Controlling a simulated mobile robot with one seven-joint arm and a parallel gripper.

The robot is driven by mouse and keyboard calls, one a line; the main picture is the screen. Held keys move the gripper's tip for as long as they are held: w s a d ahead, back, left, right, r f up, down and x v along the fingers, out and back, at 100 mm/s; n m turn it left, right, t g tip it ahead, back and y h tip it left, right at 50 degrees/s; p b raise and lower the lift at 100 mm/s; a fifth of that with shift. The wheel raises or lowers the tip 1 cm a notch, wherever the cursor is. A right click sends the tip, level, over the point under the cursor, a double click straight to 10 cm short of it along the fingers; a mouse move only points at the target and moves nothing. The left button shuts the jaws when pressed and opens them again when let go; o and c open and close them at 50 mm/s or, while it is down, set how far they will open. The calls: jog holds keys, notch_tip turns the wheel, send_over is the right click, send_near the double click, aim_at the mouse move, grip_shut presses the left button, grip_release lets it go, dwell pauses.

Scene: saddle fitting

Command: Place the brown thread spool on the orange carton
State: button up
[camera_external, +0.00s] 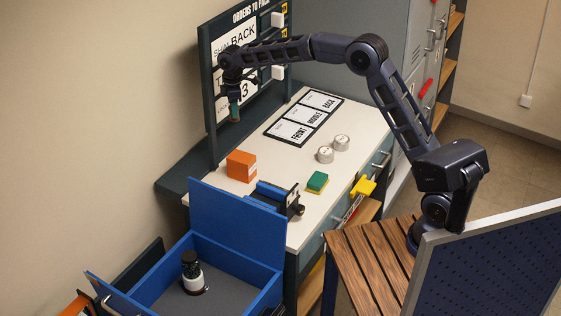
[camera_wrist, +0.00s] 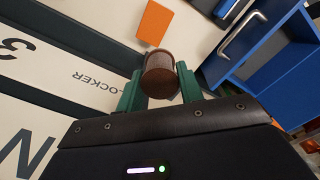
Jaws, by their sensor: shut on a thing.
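My gripper (camera_external: 235,106) is raised over the far part of the white workbench, in front of the order board. In the wrist view its green fingers (camera_wrist: 160,88) are shut on the brown thread spool (camera_wrist: 160,76), one on each side. In the external view the spool is small and hard to make out between the fingers. The orange carton (camera_external: 241,166) stands on the workbench, below and slightly right of my gripper in the external view. It also shows in the wrist view (camera_wrist: 154,23), beyond the spool and apart from it.
A blue open box (camera_external: 238,214) with a dark bottle (camera_external: 190,270) stands at the front. A green-and-yellow sponge (camera_external: 317,181), two round tins (camera_external: 325,154) and a labelled mat (camera_external: 304,118) are on the workbench (camera_external: 290,166). The order board (camera_external: 212,110) rises close to my gripper.

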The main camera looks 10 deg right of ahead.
jog(key=shift+w+d+r, duration=0.25)
jog(key=shift+d+r, duration=0.1)
jog(key=shift+d, duration=0.1)
jog(key=shift+w+d+r, duration=0.25)
jog(key=shift+d+r, duration=0.05)
jog(key=shift+d, duration=0.15)
send_over(241, 156)
notch_tip(241, 156, down, 20)
jog(key=shift+r, duration=0.15)
jog(key=o, duration=1)
notch_tip(241, 156, up, 12)
jog(key=shift+d+r, duration=0.1)
jog(key=shift+d, duration=0.05)
